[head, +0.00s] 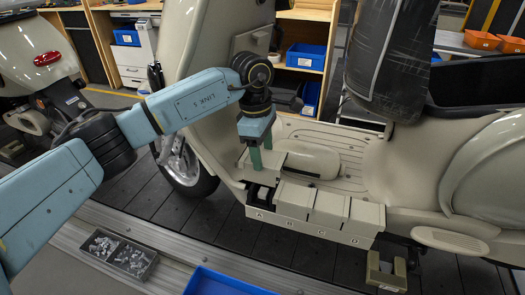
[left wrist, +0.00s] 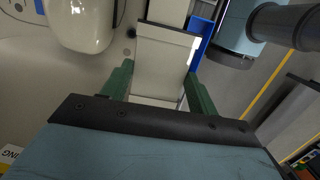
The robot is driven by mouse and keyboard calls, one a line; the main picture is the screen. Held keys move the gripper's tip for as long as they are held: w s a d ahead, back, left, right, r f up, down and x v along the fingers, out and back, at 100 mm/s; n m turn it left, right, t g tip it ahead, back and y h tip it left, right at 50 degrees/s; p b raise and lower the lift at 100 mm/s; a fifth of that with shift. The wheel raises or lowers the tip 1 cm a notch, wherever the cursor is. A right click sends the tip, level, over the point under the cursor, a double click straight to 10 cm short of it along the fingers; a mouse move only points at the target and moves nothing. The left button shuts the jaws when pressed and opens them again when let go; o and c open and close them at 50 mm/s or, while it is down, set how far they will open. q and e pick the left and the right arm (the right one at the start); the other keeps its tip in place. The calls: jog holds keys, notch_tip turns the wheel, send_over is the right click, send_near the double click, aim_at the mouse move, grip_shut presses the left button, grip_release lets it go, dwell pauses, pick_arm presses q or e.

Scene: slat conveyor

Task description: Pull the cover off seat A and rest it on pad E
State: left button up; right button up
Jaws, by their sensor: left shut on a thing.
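My left gripper (head: 261,160) is shut on a beige cover (head: 278,160), just above the row of seats. In the left wrist view the cover (left wrist: 163,60) sits between the two green fingers (left wrist: 160,92). Seat A (head: 262,196) is the leftmost of the row, marked A, and shows a dark open top below and beside the held cover. The other seats, marked B, C and D (head: 328,208), have beige covers on. Pad E cannot be told for sure, as no letter E can be read. My right gripper is not in view.
A beige scooter (head: 205,110) surrounds the row, with a rounded hump (head: 312,163) close to the gripper. A small olive fixture (head: 385,272) stands at the lower right. A grey tray of metal parts (head: 120,256) and a blue bin (head: 220,284) lie in front.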

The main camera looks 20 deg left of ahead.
pick_arm(q)
jog(key=shift+r+p, duration=2.3)
jog(key=shift+r, duration=1.25)
jog(key=shift+f, duration=0.1)
